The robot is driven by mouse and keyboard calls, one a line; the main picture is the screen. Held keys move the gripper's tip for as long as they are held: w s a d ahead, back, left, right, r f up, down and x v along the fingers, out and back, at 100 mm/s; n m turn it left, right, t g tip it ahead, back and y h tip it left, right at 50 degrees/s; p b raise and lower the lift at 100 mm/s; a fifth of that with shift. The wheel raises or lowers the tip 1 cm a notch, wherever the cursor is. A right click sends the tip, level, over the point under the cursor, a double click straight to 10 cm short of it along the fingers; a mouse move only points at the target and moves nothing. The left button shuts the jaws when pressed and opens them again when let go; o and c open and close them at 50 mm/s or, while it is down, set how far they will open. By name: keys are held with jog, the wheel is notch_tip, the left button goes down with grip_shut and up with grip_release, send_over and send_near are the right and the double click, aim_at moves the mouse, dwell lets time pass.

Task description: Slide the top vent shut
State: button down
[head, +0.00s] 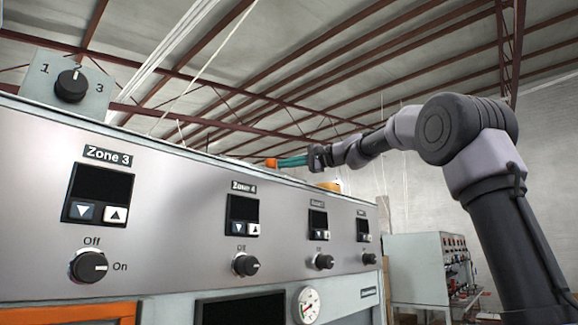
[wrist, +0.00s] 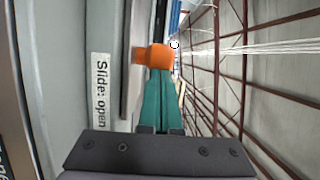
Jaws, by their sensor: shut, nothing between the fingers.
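The top vent shows in the wrist view as a flat grey slide plate (wrist: 131,90) with an orange handle block (wrist: 158,57) on it. A white label reading "Slide: open" (wrist: 101,92) is beside it on the left. In the head view the orange handle (head: 271,163) shows small at the machine's top edge. My gripper (head: 281,162) has teal fingers, which are shut and empty. In the wrist view the fingertips (wrist: 160,74) are right at the orange block's near side; whether they touch it I cannot tell. The vent opening is not visible.
The machine's grey front panel (head: 180,190) carries displays, knobs and a dial gauge (head: 306,305). A selector box (head: 65,85) stands on its top at the left. A yellow-orange object (head: 328,186) is on the top below my arm. Another cabinet (head: 420,265) stands at the right.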

jog(key=s+a, duration=1)
jog(key=shift+s+a, duration=0.1)
jog(key=shift+s, duration=0.1)
